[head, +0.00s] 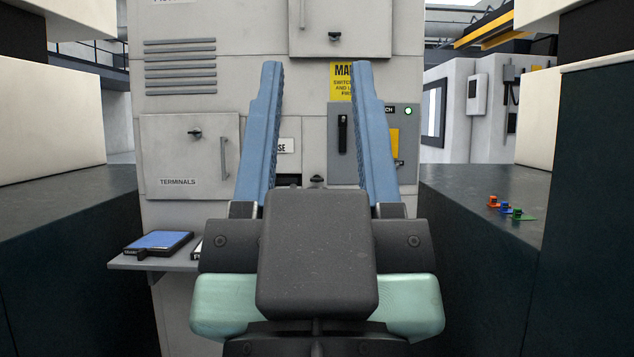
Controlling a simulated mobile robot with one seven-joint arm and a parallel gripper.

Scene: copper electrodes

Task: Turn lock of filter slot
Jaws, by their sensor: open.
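My gripper (316,78) is open and empty, with its two blue fingers pointing up and away toward a grey cabinet (228,25). Between the fingers, low on the cabinet front, a dark slot opening (288,181) shows in part. A small dark knob (317,181) sits just right of it; I cannot tell for certain that it is the slot's lock, or how it is turned. A white label (285,145) above the slot is partly hidden by the left finger. My gripper body hides the area below. A blue-faced, dark-framed flat piece (158,243) lies on a shelf at the left.
The shelf (125,263) juts from the cabinet's lower left. A terminals door (185,180) is left of the fingers. A switch panel (345,165) with a black handle is partly behind the right finger. Dark counters flank both sides; small coloured pieces (510,210) lie on the right one.

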